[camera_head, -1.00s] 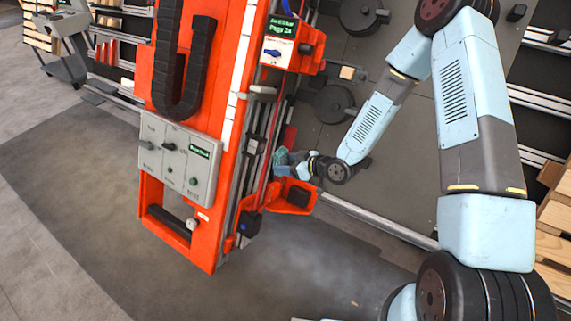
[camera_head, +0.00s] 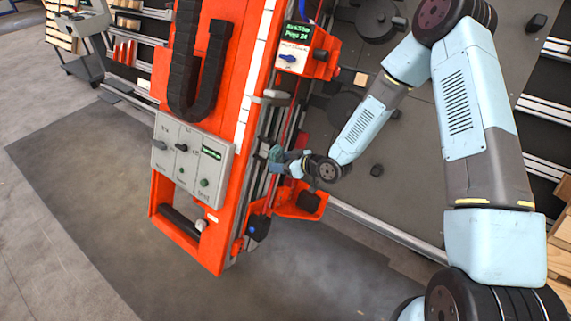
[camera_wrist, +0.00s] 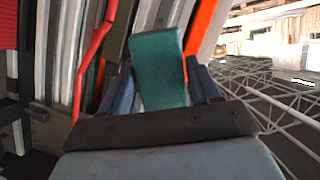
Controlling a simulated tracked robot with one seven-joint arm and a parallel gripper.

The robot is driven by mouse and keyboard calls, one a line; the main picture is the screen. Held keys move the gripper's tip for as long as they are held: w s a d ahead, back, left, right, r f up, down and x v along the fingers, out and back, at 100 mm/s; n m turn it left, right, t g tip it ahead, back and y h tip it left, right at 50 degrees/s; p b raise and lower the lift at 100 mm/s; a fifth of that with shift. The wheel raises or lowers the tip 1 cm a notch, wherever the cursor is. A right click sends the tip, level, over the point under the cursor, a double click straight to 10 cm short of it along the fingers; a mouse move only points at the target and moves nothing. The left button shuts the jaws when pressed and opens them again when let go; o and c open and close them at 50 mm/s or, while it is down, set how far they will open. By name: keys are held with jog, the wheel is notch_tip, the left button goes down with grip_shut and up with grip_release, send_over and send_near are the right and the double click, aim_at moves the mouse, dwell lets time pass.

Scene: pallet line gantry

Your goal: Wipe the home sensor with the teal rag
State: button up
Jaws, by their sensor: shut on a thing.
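My gripper (camera_head: 290,161) is shut on the teal rag (camera_wrist: 158,68), which stands out between its two fingers in the wrist view. In the head view the rag (camera_head: 275,154) is a small teal patch at the gripper's tip, beside the rails on the right side of the orange gantry beam (camera_head: 228,215). I cannot tell whether the rag touches anything there. I cannot pick out the home sensor with certainty. A black block with a blue spot (camera_head: 257,228) sits at the lower end of the rails, below and left of the gripper.
An orange bracket (camera_head: 297,208) juts out just below my gripper. A grey control panel (camera_head: 193,160) and a black cable chain (camera_head: 200,70) are on the beam. A box with a green display (camera_head: 297,45) is higher up. A red hose (camera_wrist: 94,50) runs along the rails.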

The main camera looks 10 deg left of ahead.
jog(key=shift+w+a, duration=0.2)
jog(key=shift+a, duration=0.3)
jog(key=shift+w+a, duration=0.2)
jog(key=shift+a, duration=0.25)
dwell(1.0)
jog(key=shift+w+d, duration=0.35)
jog(key=shift+w, duration=0.4)
jog(key=shift+w+d, duration=0.35)
jog(key=shift+w, duration=0.35)
jog(key=w, duration=0.1)
jog(key=w+d, duration=0.1)
jog(key=w, duration=0.1)
jog(key=shift+d, duration=0.1)
jog(key=shift+s, duration=0.1)
jog(key=shift+s+a, duration=0.45)
jog(key=shift+s, duration=0.5)
jog(key=shift+s+a, duration=0.45)
jog(key=shift+s, duration=0.55)
jog(key=shift+s+a, duration=0.45)
jog(key=shift+s, duration=0.5)
